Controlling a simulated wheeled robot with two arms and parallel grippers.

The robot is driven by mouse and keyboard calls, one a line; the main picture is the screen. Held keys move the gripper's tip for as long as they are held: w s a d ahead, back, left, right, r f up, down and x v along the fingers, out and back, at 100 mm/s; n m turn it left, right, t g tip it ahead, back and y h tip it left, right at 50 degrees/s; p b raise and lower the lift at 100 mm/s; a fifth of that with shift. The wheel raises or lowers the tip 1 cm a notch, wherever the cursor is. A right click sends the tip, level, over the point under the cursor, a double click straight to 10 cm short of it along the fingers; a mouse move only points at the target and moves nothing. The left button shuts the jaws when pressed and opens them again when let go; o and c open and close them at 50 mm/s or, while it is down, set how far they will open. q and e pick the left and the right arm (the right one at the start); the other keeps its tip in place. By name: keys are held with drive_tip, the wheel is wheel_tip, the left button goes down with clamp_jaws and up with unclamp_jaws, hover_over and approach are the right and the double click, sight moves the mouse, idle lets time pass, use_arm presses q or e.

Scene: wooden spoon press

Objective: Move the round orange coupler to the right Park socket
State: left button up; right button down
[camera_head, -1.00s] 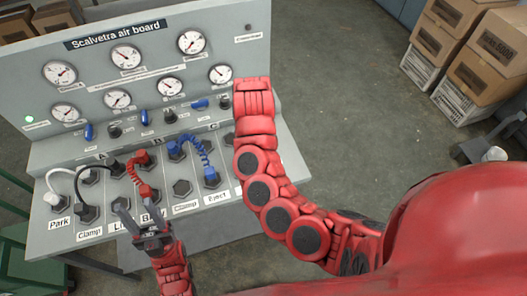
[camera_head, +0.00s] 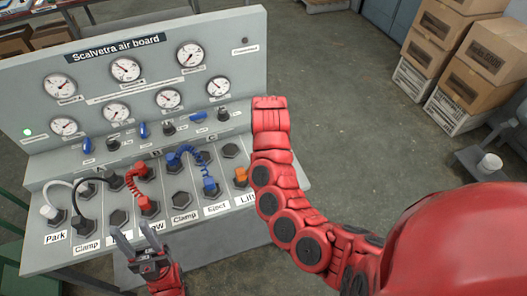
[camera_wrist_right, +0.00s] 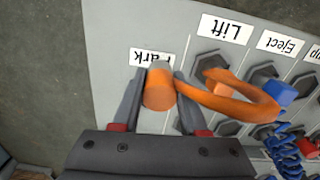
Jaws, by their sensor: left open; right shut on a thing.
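The round orange coupler (camera_wrist_right: 158,90) is between the fingers of my right gripper (camera_wrist_right: 160,82) in the right wrist view, just in front of the partly covered right Park label (camera_wrist_right: 138,56). The gripper is shut on it. Its socket is hidden behind the coupler and fingers, so I cannot tell whether it is seated. A curled orange hose (camera_wrist_right: 250,107) runs from it toward the Lift side. In the head view my right arm hides that gripper; a bit of orange hose (camera_head: 240,178) shows above the Lift label. My left gripper (camera_head: 133,234) is open and empty at the board's front edge.
The air board (camera_head: 228,40) carries gauges, several hex sockets, a blue hose (camera_head: 207,172), a red hose (camera_head: 134,183), and black and white hoses at the left. Stacked cardboard boxes (camera_head: 480,75) stand at the back right.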

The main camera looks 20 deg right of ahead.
drive_tip(key=w, duration=0.3)
drive_tip(key=w+d, duration=0.1)
drive_tip(key=w, duration=0.1)
drive_tip(key=shift+w+f, duration=0.1)
drive_tip(key=shift+w, duration=0.15)
drive_tip(key=shift+w+d+f, duration=0.1)
drive_tip(key=shift+w+f, duration=0.1)
drive_tip(key=shift+w, duration=0.7)
drive_tip(key=shift+f+p, duration=0.45)
drive_tip(key=shift+p, duration=0.05)
drive_tip(key=shift+f+p, duration=0.35)
drive_tip(key=shift+f, duration=1)
